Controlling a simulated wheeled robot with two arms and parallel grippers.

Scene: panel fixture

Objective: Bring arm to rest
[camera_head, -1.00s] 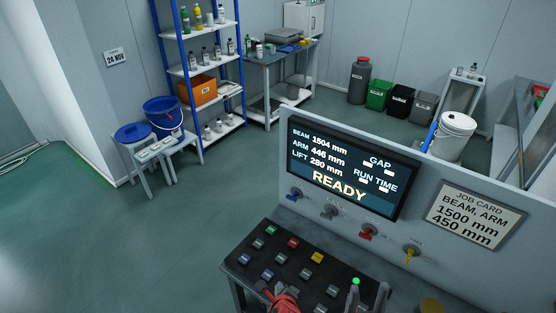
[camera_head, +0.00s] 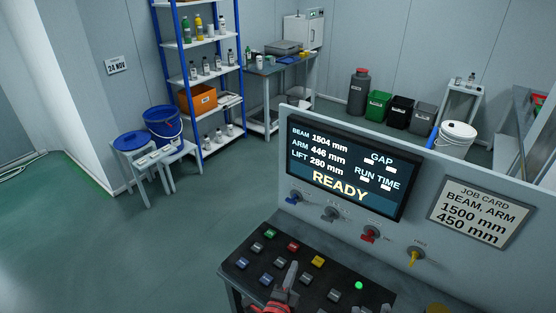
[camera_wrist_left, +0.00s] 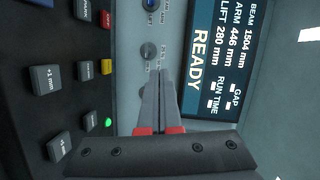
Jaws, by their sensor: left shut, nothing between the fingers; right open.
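My left gripper (camera_head: 292,266) is at the bottom of the head view, in front of the console's button panel (camera_head: 240,262). Its fingers are together and hold nothing. In the left wrist view the closed fingers (camera_wrist_left: 161,85) point toward the knobs and screen, between the buttons and the display. My right gripper (camera_head: 371,307) shows only as two separated fingertips at the bottom edge, below the green light; the rest of it is out of frame. The display (camera_head: 345,170) reads BEAM 1504 mm, ARM 446 mm, LIFT 280 mm and READY.
Several knobs, including a yellow one (camera_head: 414,255), line the upright panel beside the job card (camera_head: 481,212), which reads 1500 mm and 450 mm. Behind stand a blue shelf rack (camera_head: 197,75), a bench (camera_head: 265,70) and bins (camera_head: 400,106). Open floor lies to the left.

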